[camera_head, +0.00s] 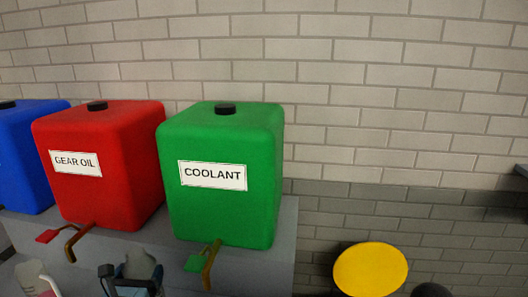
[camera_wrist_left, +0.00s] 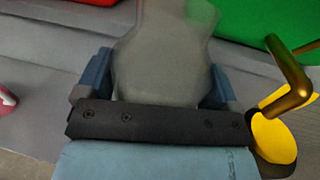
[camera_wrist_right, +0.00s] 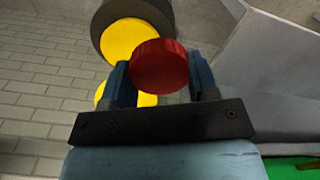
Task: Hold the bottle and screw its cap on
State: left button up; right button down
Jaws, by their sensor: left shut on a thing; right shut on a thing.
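The grey bottle (camera_wrist_left: 160,60) stands between the fingers of my left gripper (camera_wrist_left: 155,85), which is shut on it. In the head view the left gripper (camera_head: 132,282) is low at the left, with part of the grey bottle (camera_head: 140,264) between its fingers. The bottle's mouth is hard to make out. A round red cap (camera_wrist_right: 158,66) is held between the fingers of my right gripper (camera_wrist_right: 160,78), which is shut on it. Cap and bottle are apart. I cannot make out the right gripper in the head view.
A green coolant tank (camera_head: 225,205), a red gear oil tank (camera_head: 110,190) and a blue tank (camera_head: 25,150) stand on a grey ledge (camera_head: 283,250). Taps hang at their front. A pale container (camera_head: 32,278) is at lower left. A yellow disc (camera_head: 370,270) is at lower right.

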pick_arm(q)
jog(key=s+d+m+h, duration=0.1)
jog(key=s+d, duration=0.8)
jog(key=d, duration=0.1)
jog(key=shift+r+h, duration=0.2)
jog(key=shift+h, duration=0.1)
pick_arm(e)
jog(key=w+a+r+m, duration=0.2)
jog(key=w+r+m, duration=0.1)
jog(key=r, duration=0.2)
jog(key=shift+r+m, duration=0.4)
pick_arm(q)
jog(key=shift+d, duration=0.2)
jog(key=d+r+m+g+h, duration=0.2)
jog(key=d+r+m+h, duration=0.1)
jog(key=d, duration=0.6)
jog(key=w+d+r+m+g+h, duration=0.1)
jog(key=d+r+m+g+h, duration=0.1)
jog(key=d+m+h, duration=0.3)
jog(key=d+r+h, duration=0.1)
jog(key=d+h, duration=0.2)
jog(key=shift+w+d+r+h, duration=0.15)
jog(key=shift+d+h, duration=0.15)
jog(key=shift+d, duration=0.05)
pick_arm(e)
jog(key=shift+w+a, duration=0.1)
